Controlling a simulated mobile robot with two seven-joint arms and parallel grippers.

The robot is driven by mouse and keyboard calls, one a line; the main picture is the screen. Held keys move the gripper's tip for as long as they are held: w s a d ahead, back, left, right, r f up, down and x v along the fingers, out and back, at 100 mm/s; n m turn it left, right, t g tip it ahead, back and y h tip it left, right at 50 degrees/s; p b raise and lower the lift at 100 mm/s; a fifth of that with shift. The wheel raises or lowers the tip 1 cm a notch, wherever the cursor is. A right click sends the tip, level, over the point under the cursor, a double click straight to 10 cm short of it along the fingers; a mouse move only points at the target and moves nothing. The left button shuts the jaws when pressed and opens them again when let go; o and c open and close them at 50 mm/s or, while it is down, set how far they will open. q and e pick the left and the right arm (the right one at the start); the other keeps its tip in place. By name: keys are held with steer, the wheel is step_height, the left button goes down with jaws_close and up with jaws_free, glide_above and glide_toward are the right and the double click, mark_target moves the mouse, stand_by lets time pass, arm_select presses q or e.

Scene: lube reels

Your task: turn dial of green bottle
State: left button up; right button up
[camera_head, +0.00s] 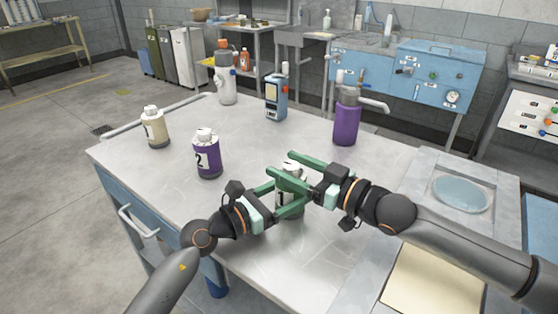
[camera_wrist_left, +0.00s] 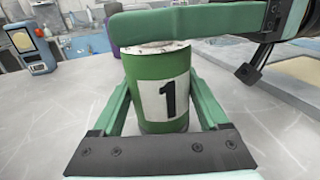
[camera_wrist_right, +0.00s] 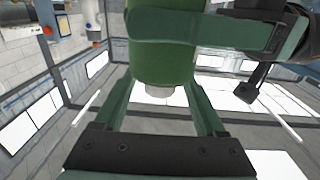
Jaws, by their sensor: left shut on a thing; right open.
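The green bottle (camera_wrist_left: 146,70) has a white label with a black 1 and stands upright between the fingers of my left gripper (camera_head: 288,190), which is shut on it. In the head view, the fingers hide most of it. A pale dial (camera_wrist_right: 160,91) shows on the bottle's top in the right wrist view, where the picture is upside down. My right gripper (camera_head: 297,170) is open, its fingers on either side of the dial at the bottle's top. No contact with the dial can be made out. One right finger crosses the top of the left wrist view.
A purple bottle marked 2 (camera_head: 207,158) and a cream bottle (camera_head: 155,130) stand on the left of the table (camera_head: 250,135). A white bottle (camera_head: 225,85), a blue device (camera_head: 276,100) and a purple pump bottle (camera_head: 346,122) stand at the back. The table between them is clear.

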steer(key=shift+x, duration=1.45)
jaws_close()
